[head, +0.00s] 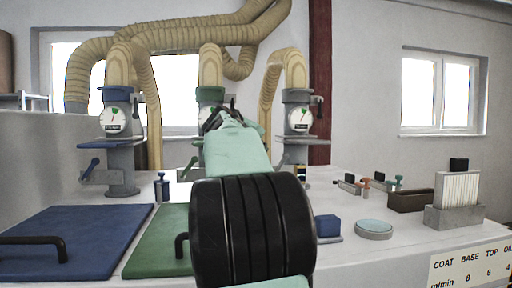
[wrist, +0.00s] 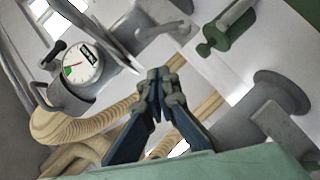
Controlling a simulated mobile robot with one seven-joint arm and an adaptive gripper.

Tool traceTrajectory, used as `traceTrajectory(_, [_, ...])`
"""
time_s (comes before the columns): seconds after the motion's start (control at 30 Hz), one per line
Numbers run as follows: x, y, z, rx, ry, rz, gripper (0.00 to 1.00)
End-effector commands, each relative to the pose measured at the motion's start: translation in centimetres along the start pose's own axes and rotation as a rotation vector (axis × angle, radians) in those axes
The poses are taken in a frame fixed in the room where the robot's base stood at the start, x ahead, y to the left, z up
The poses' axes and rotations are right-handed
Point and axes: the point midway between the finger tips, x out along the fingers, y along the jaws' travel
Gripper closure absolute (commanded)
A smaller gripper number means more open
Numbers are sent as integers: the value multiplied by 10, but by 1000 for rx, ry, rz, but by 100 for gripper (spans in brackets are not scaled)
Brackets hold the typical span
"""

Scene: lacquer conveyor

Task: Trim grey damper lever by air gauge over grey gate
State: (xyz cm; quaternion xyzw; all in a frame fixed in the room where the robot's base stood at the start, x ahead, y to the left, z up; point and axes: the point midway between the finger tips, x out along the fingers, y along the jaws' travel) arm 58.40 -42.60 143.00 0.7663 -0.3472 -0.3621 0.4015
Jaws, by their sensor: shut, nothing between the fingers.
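The grey damper column (head: 297,122) stands on the right of three ducts in the head view. Its round air gauge (head: 299,118) has a white face with a green sector, and a dark lever (head: 320,103) sits at its right side. The flat grey gate (head: 304,140) lies below the gauge. My gripper (head: 217,118) is in front of the middle, green-topped column, left of the grey one. In the wrist view its dark fingers (wrist: 159,90) are together and empty. A gauge (wrist: 81,64) with a dark-knobbed lever (wrist: 54,52) shows left of the fingers, apart from them; its column is unclear.
A blue-topped column (head: 118,125) stands left. A green handle (wrist: 214,38) is upper right in the wrist view. My arm hides much of the middle.

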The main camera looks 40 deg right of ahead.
Motion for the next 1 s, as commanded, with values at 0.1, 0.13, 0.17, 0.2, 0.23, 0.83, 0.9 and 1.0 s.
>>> traceTrajectory(0.1, [26,2,1,-1,-5,-1,100])
traceTrajectory(0.13, [32,2,1,-1,-5,-1,100])
traceTrajectory(0.17, [38,2,1,-1,-4,-1,100])
traceTrajectory(0.2, [45,2,1,0,-5,-1,100])
traceTrajectory(0.23, [50,2,0,0,-4,-1,100])
traceTrajectory(0.83, [88,0,29,2,-1,-1,100])
traceTrajectory(0.9, [88,0,29,2,-1,-1,100])
traceTrajectory(1.0, [88,0,29,2,-1,-1,100])
